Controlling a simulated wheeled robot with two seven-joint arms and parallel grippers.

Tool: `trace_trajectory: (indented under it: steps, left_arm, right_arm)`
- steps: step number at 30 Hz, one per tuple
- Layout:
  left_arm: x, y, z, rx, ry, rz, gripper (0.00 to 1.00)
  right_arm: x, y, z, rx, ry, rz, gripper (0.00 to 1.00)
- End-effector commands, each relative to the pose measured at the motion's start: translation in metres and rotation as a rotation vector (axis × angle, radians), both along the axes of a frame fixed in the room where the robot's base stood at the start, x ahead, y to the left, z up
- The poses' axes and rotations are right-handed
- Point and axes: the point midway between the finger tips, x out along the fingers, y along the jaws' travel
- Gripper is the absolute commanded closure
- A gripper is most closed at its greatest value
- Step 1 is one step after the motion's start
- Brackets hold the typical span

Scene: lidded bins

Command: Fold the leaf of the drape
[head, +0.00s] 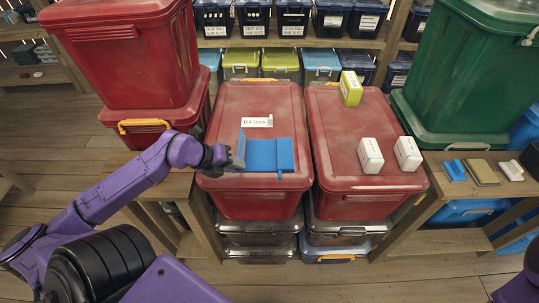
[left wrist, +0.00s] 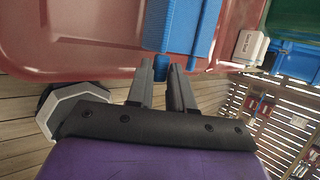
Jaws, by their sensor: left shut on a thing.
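The blue drape (head: 262,155) lies on the front part of a red bin lid (head: 257,105), below a white label. A seam divides it into a wider left part and a narrower right part, and a small tab sticks out at its front right. A thin blue edge stands up at its left side, beside my left gripper (head: 239,156). In the left wrist view the gripper (left wrist: 161,74) is shut on a small blue tab of the drape (left wrist: 188,25). The fingers partly hide the tab. My right gripper is out of view.
A second red bin (head: 338,120) adjoins on the right, carrying a yellow-green box (head: 350,88) and two white boxes (head: 370,155). Taller red (head: 125,50) and green (head: 467,70) bins flank them. A right-hand bench holds small pads (head: 481,172).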

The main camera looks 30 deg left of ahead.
Motion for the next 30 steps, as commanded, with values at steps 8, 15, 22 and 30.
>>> trace_trajectory:
  steps: [8,15,22,30]
  left_arm:
    - [0.0,0.0,0.0,0.002,0.002,-0.001,0.62]
    - [-0.004,-0.002,0.001,0.002,0.004,-0.001,0.62]
    - [-0.024,-0.008,0.008,0.003,0.003,0.0,0.62]
    - [-0.044,-0.015,0.014,0.003,0.003,0.0,0.62]
  right_arm:
    - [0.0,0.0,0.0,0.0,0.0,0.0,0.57]
    - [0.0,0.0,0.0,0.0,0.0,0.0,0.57]
    - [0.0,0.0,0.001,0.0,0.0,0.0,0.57]
    - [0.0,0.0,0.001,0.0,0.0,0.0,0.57]
